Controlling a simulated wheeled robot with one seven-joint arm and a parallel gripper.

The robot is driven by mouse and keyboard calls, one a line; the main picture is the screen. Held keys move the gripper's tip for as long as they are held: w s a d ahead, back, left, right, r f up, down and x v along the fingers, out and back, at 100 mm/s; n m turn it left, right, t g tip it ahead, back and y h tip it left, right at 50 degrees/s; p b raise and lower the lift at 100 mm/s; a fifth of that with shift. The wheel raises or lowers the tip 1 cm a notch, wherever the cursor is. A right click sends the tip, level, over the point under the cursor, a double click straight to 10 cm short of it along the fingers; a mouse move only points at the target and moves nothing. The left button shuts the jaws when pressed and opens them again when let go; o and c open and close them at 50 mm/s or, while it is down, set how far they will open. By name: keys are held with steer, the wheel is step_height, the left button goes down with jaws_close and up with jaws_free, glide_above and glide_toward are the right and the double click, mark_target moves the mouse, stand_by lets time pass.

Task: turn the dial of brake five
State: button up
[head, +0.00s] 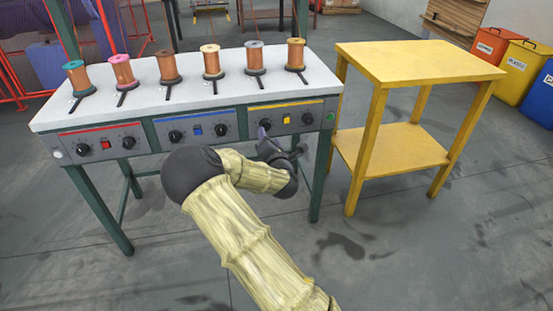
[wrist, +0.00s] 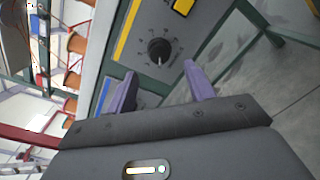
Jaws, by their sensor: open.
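The dial of brake five, a round black knob, is on the grey yellow-striped panel, left of its yellow switch. It shows in the wrist view (wrist: 158,47) and, partly hidden by my gripper, in the head view (head: 265,124). My gripper (wrist: 159,72) is open, its two purple fingers pointing toward the panel. In the wrist view the dial appears beyond the fingertips, roughly between them, with nothing held. In the head view my gripper (head: 270,140) is in front of the yellow panel. Contact with the dial cannot be seen.
Another black dial (head: 307,118) sits to the right of the yellow switch (head: 286,119). Blue-striped (head: 197,129) and red-striped (head: 103,146) panels lie to the left. Several spools stand on the white bench top (head: 150,100). A yellow table (head: 420,62) stands at the right.

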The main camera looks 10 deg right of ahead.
steer(key=s+p, duration=0.1)
steer(key=s, duration=1)
steer(key=shift+s+a+r+p, duration=0.2)
steer(key=shift+s+p, duration=0.1)
steer(key=shift+p, duration=0.1)
steer(key=shift+d, duration=0.1)
steer(key=s+d+f+m+g+h, duration=0.3)
steer(key=s+d+f+m+g, duration=0.4)
steer(key=m, duration=0.8)
steer(key=s+a+r+m+g+y, duration=0.2)
steer(key=s+a+r+m+g, duration=0.15)
steer(key=s+m, duration=0.35)
steer(key=s+a+r+m+g+y, duration=0.1)
steer(key=s+a+r+m+g, duration=0.3)
steer(key=s, duration=0.5)
step_height(320, 180, up, 36)
steer(key=d+p, duration=0.1)
steer(key=p, duration=3.5)
